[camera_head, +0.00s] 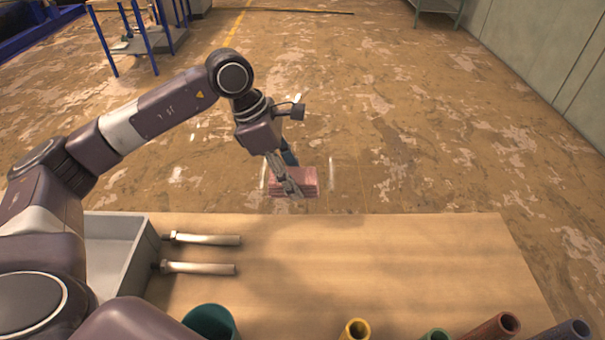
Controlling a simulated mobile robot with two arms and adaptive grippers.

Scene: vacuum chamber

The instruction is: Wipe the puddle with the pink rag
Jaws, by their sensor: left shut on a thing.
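My left gripper (288,187) is shut on the pink rag (308,180), which looks like a folded block. The gripper reaches beyond the far edge of the wooden table (350,260), and the rag shows just past that edge, against the brown floor. I cannot tell how high above the floor the rag is. Bright glints show on the floor (332,172) around the rag, but I cannot make out a clear puddle outline. My right gripper is not in view.
A grey tray (148,262) and two metal-handled tools (205,239) lie at the table's left. A teal cup (210,318) and yellow (356,329), green, red and blue tubes stand along the near edge. A blue-legged table (155,42) stands at the back left. The table's middle is clear.

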